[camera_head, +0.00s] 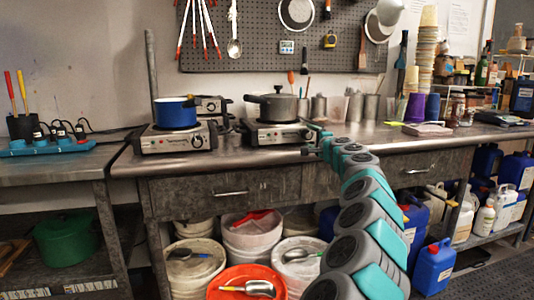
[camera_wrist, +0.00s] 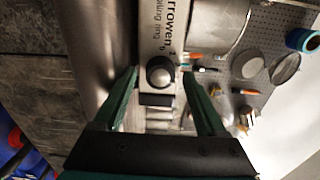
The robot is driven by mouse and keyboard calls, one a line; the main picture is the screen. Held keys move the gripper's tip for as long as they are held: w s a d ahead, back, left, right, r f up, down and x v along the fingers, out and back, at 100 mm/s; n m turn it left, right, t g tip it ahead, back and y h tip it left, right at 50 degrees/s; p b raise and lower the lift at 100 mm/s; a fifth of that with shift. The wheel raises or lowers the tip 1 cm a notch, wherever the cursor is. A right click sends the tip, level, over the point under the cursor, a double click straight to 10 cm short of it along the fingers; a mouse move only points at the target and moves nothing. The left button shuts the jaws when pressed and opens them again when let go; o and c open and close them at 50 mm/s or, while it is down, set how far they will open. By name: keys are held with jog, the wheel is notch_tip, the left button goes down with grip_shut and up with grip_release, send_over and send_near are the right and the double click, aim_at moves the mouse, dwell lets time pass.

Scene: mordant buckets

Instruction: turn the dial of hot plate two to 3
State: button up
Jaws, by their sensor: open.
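A hot plate with a grey lidded pot (camera_head: 277,106) on it stands at the middle of the steel bench; its front panel (camera_head: 270,139) faces me. I cannot read which hot plate is number two. In the wrist view, a round dial (camera_wrist: 160,72) sits on a pale panel (camera_wrist: 176,35) with partly cut-off lettering. My gripper (camera_wrist: 159,74) is open, with one green finger on each side of the dial. I cannot tell whether the fingers touch it, and its setting is not readable. In the head view my gripper (camera_head: 312,143) is at the right end of that hot plate.
Another hot plate (camera_head: 176,140) with a blue pot (camera_head: 177,112) stands to the left, and a further unit (camera_head: 212,105) stands behind it. Cups and cans line the bench's back right. Buckets (camera_head: 194,262) and blue jugs (camera_head: 434,266) fill the space below.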

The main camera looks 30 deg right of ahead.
jog(key=n+b, duration=0.1)
jog(key=n, duration=0.1)
jog(key=n+b, duration=0.1)
jog(key=n, duration=0.1)
jog(key=shift+f, duration=0.35)
jog(key=n+b, duration=0.2)
jog(key=n, duration=0.1)
jog(key=shift+d+r, duration=0.1)
jog(key=n+b, duration=0.1)
jog(key=n, duration=0.3)
jog(key=n+b, duration=0.1)
jog(key=n, duration=0.1)
jog(key=n+b, duration=0.1)
jog(key=n, duration=0.1)
jog(key=shift+r, duration=0.25)
jog(key=n, duration=0.5)
jog(key=b+v, duration=0.2)
jog(key=v, duration=0.6)
jog(key=w+a+f+n+g+y+p, duration=0.1)
jog(key=a+y, duration=0.7)
jog(key=a, duration=2)
jog(key=shift+w+a+f+n+g, duration=0.4)
jog(key=shift+f+n+g, duration=0.35)
jog(key=shift+n+g, duration=0.8)
jog(key=shift+n+t, duration=0.35)
